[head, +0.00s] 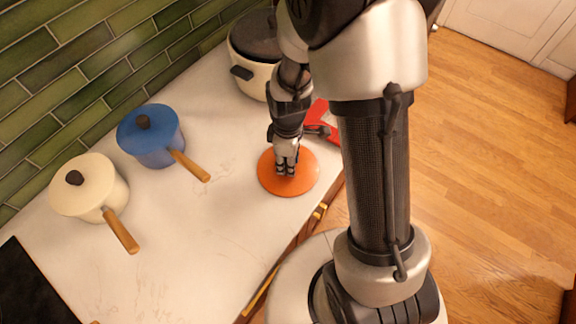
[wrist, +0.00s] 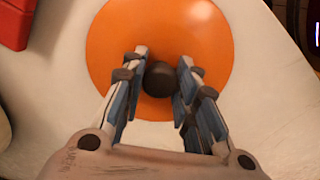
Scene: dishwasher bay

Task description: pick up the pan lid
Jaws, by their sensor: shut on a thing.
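The pan lid is an orange disc (head: 304,183) on the white counter, near its front edge. In the wrist view the orange lid (wrist: 205,40) shows with a dark round knob (wrist: 159,80) at its middle. My gripper (head: 286,170) is over the lid, pointing down. In the wrist view its fingers (wrist: 160,88) stand on either side of the knob and are shut on it. The lid looks flat; whether it touches the counter I cannot tell. The gripper hides the knob in the head view.
A blue pot (head: 152,148) and a cream pot (head: 92,196), both lidded with wooden handles, stand left on the counter (head: 190,250). A larger cream pot (head: 252,80) stands behind my arm. A red object (head: 318,122) lies close beyond the lid.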

